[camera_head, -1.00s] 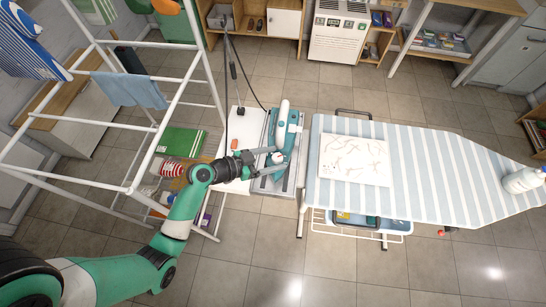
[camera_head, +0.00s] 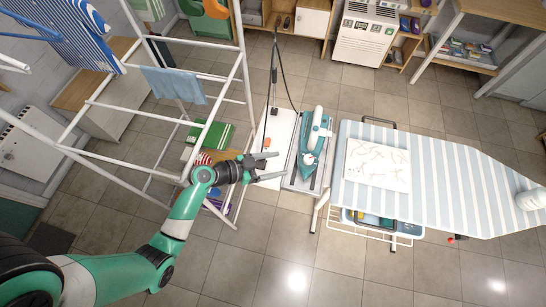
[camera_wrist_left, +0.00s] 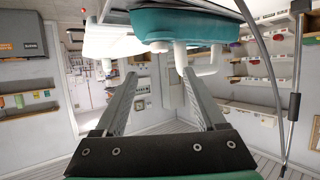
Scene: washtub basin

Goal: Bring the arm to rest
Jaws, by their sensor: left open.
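My left gripper (camera_head: 281,166) is open and empty in the head view, its two fingers spread apart. It is just left of the teal and white iron (camera_head: 313,140), and the fingers do not appear to hold it. The iron sits on a grey metal rest (camera_head: 297,180) at the left end of the ironing board (camera_head: 450,180). My right gripper is not in view.
A white drying rack (camera_head: 240,110) with a striped cloth and a blue cloth (camera_head: 173,86) stands left of the gripper. A white cloth with thin marks (camera_head: 377,163) lies on the board. A white bottle (camera_head: 531,200) stands at the right. Tiled floor is clear in front.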

